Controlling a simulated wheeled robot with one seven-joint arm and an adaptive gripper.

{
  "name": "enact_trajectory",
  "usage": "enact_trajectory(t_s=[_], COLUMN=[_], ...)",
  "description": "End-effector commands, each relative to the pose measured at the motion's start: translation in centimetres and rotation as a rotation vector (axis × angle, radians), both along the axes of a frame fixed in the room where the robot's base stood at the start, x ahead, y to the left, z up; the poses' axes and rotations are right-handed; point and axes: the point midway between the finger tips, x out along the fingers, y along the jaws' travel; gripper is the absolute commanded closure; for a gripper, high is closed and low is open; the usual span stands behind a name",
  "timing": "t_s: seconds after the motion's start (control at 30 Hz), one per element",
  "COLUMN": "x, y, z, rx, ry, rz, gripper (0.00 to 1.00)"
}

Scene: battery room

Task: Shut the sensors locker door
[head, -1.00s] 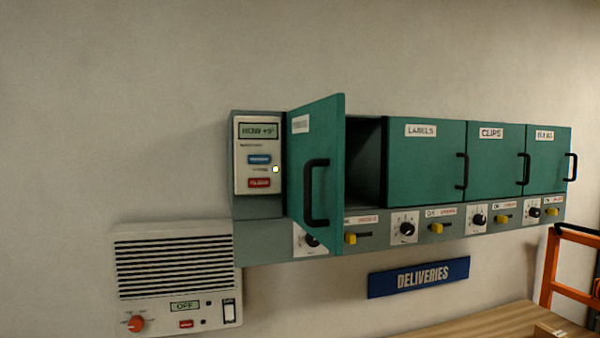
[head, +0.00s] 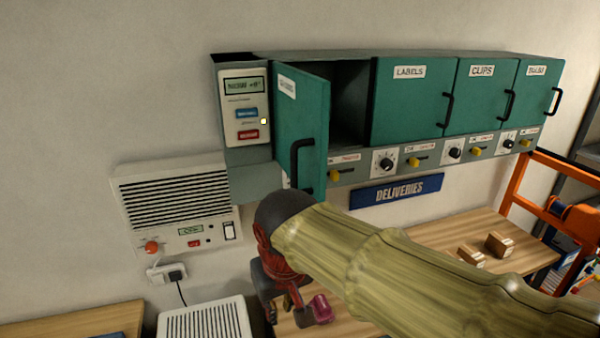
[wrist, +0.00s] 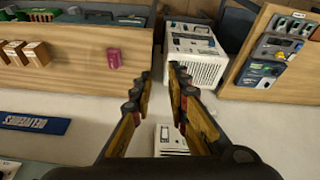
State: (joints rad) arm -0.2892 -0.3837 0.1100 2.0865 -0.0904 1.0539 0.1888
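The open locker door (head: 300,140) is green with a black handle (head: 301,165) and a small label too blurred to read. It stands swung out from the leftmost bay of the wall locker row, and the dark interior (head: 350,105) shows behind it. My gripper (head: 284,305), at the end of my arm, hangs below the door, pointing down and apart from the handle. In the wrist view my gripper (wrist: 163,78) has its fingers spread with nothing between them. The door is not visible in the wrist view.
Shut green doors marked Labels (head: 412,100), Clips (head: 480,95) and another stand to the right. Knobs and yellow latches run beneath. A control panel (head: 245,108) is left of the door. A bench (head: 440,235) holds small boxes; a pink item (wrist: 113,58) lies near its edge.

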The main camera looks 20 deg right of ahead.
Motion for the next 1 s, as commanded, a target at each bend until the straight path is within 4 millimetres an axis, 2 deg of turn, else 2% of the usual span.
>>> enact_trajectory(t_s=[0.03, 0.17, 0.3, 0.4, 0.5, 0.7, 0.83, 1.0], x=[1.2, 3.8, 6.7, 8.0, 8.6, 7.2, 5.9, 5.6], y=[0.9, 2.8, 4.6, 5.1, 4.7, 2.5, 1.7, 1.5], z=[3.3, 8.7, 15.0, 18.5, 21.2, 25.4, 25.7, 25.5], rx=[-0.006, -0.024, -0.05, -0.065, -0.067, -0.045, -0.056, -0.043], ry=[0.017, 0.058, 0.08, 0.067, 0.033, -0.059, -0.087, -0.106], rz=[-0.029, -0.172, -0.43, -0.662, -0.912, -1.378, -1.563, -1.654], gripper=[0.88, 0.96, 1.0, 1.0, 1.0, 1.0, 1.0, 1.0])
